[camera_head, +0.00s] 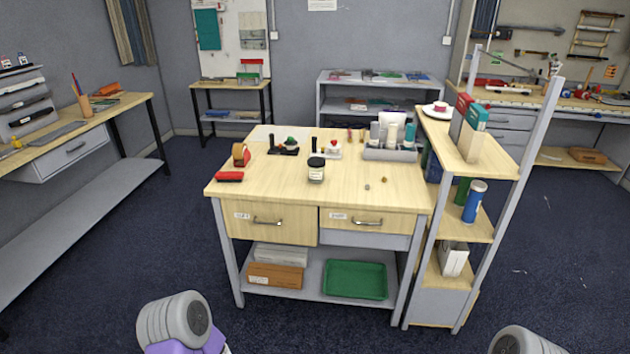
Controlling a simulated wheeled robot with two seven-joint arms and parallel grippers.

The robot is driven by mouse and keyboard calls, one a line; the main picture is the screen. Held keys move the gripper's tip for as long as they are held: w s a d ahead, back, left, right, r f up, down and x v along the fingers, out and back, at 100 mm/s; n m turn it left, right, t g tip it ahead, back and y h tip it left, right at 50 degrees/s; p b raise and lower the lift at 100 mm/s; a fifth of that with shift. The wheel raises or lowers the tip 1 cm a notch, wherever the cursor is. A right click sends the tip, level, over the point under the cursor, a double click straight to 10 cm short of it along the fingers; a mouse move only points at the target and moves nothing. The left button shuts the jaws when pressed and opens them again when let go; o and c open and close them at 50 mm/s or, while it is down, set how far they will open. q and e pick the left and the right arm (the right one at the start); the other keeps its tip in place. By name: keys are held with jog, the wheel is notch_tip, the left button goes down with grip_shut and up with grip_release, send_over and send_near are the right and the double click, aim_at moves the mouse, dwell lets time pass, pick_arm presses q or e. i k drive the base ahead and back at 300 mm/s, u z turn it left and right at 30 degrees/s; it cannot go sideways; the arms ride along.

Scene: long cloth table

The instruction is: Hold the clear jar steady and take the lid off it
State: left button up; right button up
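A small clear jar (316,175) with a dark lid (316,161) on top stands upright near the front middle of the wooden workbench. It has a pale label, and its contents are too small to make out. Nothing touches it. My left and right grippers are not in view; only rounded grey parts of my arms show at the bottom edge, well short of the bench.
A red item (229,177) and a tape roll (241,155) lie left of the jar. Small black-based items (285,147) stand behind it. A grey organiser (390,153) with bottles is behind right. A shelf rack (468,157) borders the bench's right side. Dark floor lies in front.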

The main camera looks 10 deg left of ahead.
aim_at(316, 176)
jog(key=u, duration=1.15)
jog(key=i, duration=0.8)
jog(key=z, duration=0.35)
